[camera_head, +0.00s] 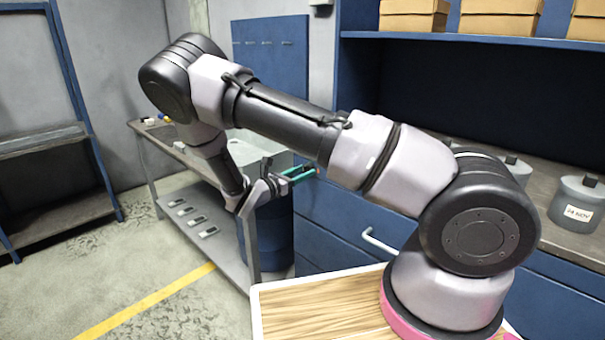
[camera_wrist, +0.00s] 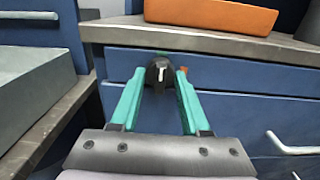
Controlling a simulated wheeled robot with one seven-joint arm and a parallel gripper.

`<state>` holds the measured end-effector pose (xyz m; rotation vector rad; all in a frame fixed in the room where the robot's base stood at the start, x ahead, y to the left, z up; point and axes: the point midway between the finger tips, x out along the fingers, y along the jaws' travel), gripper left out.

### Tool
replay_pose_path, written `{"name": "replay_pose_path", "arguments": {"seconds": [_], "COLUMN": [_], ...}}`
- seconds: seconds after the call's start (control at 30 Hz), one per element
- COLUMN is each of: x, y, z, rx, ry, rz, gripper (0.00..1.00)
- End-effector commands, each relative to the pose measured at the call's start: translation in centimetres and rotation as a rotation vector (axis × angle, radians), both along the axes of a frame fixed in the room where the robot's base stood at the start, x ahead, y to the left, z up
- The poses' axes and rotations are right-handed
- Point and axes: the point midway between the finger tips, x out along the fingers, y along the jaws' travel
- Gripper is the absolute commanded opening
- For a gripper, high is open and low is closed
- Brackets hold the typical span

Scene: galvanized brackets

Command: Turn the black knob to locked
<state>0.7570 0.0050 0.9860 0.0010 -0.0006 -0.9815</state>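The black knob (camera_wrist: 158,70) is on the blue front of the cabinet, just under the worktop edge, in the wrist view. A pale mark shows on its face; I cannot tell exactly which way it points. A small orange mark is just right of the knob, and a faint green one above it. My gripper (camera_wrist: 160,76) is open, its two green fingers on either side of the knob with gaps showing. I cannot tell how far the tips reach along it. In the head view my gripper (camera_head: 300,175) is at the cabinet front, and the knob is hidden.
An orange block (camera_wrist: 211,15) lies on the worktop (camera_wrist: 120,31) above the knob. A drawer handle (camera_wrist: 291,145) sticks out at lower right. A grey box (camera_wrist: 38,100) stands on a bench at left. Grey canisters (camera_head: 577,203) stand on the right-hand counter.

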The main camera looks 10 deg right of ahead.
Motion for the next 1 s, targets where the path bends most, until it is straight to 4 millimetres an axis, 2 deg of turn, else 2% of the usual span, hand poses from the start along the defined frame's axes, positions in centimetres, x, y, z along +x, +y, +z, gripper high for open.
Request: {"name": "replay_pose_path", "arguments": {"seconds": [0.03, 0.1, 0.53, 1.0], "x": [0.0, 0.0, 0.0, 0.04], "y": [0.02, 0.04, 0.07, 0.11], "z": [0.0, 0.0, -0.02, -0.05], "rx": [0.0, 0.0, 0.046, 0.265], "ry": [0.0, 0.0, -0.068, -0.397], "rz": [0.0, 0.001, 0.001, 0.001], "gripper": [0.22, 0.0, 0.0, 0.0]}}
